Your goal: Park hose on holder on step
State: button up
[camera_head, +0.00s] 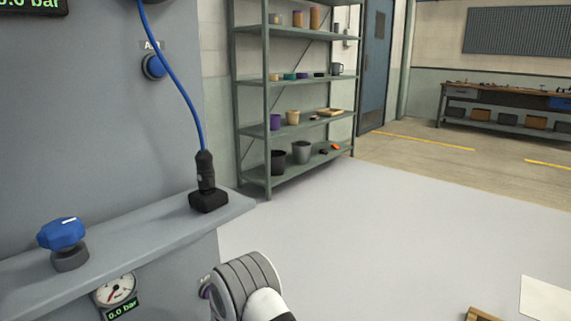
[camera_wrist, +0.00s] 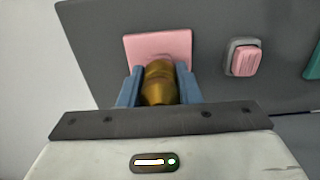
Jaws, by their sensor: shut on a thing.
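A blue hose (camera_head: 178,78) hangs down the grey panel in the head view. Its black end piece (camera_head: 205,172) stands upright in the black holder (camera_head: 208,201) on the grey step (camera_head: 130,238). My gripper (camera_wrist: 160,88) shows in the wrist view, its blue fingers shut on a brass fitting (camera_wrist: 159,76). A pink square plate (camera_wrist: 139,44) lies right behind the fitting; I cannot tell whether they touch. My gripper is out of sight in the head view, where only part of my arm shows at the bottom, below the step. Neither hose nor holder is recognisable in the wrist view.
A blue knob (camera_head: 62,234) stands on the step, left of the holder. A gauge (camera_head: 116,292) below reads 0.0 bar. A pink button (camera_wrist: 245,60) is right of the fitting. Shelves (camera_head: 300,120) stand behind; the floor right is mostly clear.

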grip_shut()
jog(key=shift+r, duration=0.2)
jog(key=shift+r+p, duration=1.85)
jog(key=shift+r, duration=1)
